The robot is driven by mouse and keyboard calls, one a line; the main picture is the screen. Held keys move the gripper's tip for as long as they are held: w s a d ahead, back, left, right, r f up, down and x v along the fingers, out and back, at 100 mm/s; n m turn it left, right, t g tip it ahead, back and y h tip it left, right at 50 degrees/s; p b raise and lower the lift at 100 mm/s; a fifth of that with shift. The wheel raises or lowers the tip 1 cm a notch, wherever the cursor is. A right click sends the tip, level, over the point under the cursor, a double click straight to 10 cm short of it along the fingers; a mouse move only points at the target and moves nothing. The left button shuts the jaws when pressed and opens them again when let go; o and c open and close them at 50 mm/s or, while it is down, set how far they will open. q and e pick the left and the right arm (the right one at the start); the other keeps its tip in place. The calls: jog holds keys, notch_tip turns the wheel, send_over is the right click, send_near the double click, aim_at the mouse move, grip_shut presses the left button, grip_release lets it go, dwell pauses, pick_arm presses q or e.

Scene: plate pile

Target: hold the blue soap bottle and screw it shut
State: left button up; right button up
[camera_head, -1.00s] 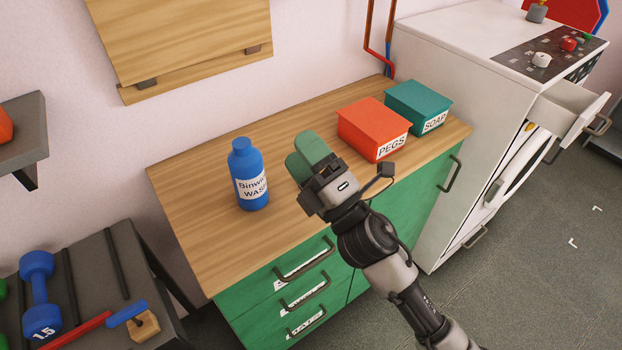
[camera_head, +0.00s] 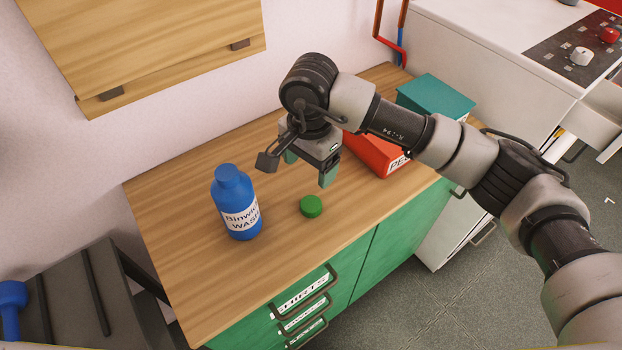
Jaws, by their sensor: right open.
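The blue soap bottle (camera_head: 236,203) stands upright on the wooden counter. Its white label reads "Binwick WASH", partly turned away. Its top is blue, and whether it is a bare neck cannot be made out. A small round green cap (camera_head: 311,206) lies on the counter to the right of the bottle, apart from it. My right gripper (camera_head: 309,168) points down above the counter, behind the cap in the picture and right of the bottle. Its green-tipped fingers are spread with nothing between them. My left gripper is not in view.
On the wooden counter (camera_head: 190,265), a red box (camera_head: 376,157) stands behind my right arm, with a teal box (camera_head: 436,96) beyond it. A white appliance (camera_head: 490,40) stands at the right. The counter left of the bottle is clear.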

aim_at(311, 204)
jog(key=f, duration=0.1)
jog(key=s+f, duration=0.1)
jog(key=shift+s+f+p, duration=0.15)
jog(key=shift+f+p, duration=0.2)
notch_tip(311, 204, down, 2)
jog(key=shift+s+d+f, duration=0.1)
jog(key=shift+f+p, duration=0.15)
jog(key=shift+p, duration=0.15)
notch_tip(311, 204, down, 5)
jog(key=shift+r+p, duration=0.1)
jog(key=shift+p, duration=0.65)
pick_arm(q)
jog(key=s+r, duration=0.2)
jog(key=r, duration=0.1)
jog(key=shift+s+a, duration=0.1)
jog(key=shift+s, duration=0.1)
pick_arm(e)
jog(key=shift+c, duration=0.2)
